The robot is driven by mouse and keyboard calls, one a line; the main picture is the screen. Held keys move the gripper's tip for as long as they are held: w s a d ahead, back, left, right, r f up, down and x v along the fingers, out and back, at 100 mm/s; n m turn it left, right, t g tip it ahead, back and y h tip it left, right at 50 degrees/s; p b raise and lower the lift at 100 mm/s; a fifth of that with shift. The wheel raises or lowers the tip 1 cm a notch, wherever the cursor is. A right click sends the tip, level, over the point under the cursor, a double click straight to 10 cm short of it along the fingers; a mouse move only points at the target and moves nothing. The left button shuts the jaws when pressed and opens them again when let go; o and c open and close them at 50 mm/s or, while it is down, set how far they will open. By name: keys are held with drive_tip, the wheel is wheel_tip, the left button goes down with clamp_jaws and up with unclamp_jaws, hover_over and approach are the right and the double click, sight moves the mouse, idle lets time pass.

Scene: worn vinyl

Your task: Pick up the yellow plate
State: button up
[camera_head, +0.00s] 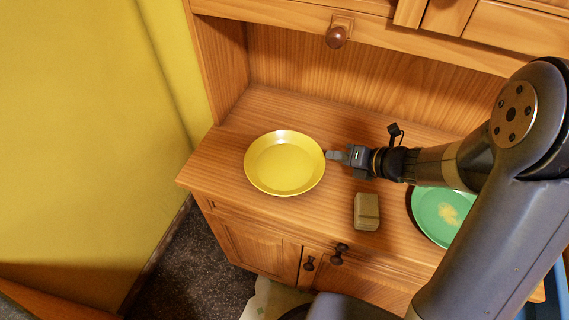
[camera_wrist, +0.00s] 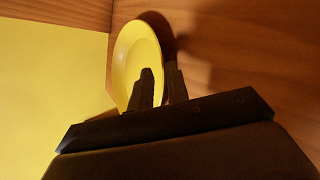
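The yellow plate (camera_head: 284,163) is on the wooden counter at the left, and it looks level. My gripper (camera_head: 329,155) is at its right rim, reaching in from the right. In the wrist view, the plate (camera_wrist: 138,55) lies beyond my gripper (camera_wrist: 161,76). One finger is over the inside of the plate and the other is just outside the rim, with a narrow gap between them. The rim seems to pass between the fingers. I cannot tell whether they press on it.
A small brown block-like object (camera_head: 366,211) sits on the counter below my gripper. A green plate (camera_head: 428,213) with a yellowish patch is at the right, partly behind my arm. The wooden cupboard back (camera_head: 350,75) rises behind the counter. A yellow wall (camera_head: 85,130) is at the left.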

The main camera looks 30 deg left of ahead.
drive_tip(key=shift+x, duration=2.75)
drive_tip(key=shift+a+r, duration=0.1)
drive_tip(key=shift+r, duration=0.05)
drive_tip(key=shift+c, duration=0.2)
clamp_jaws()
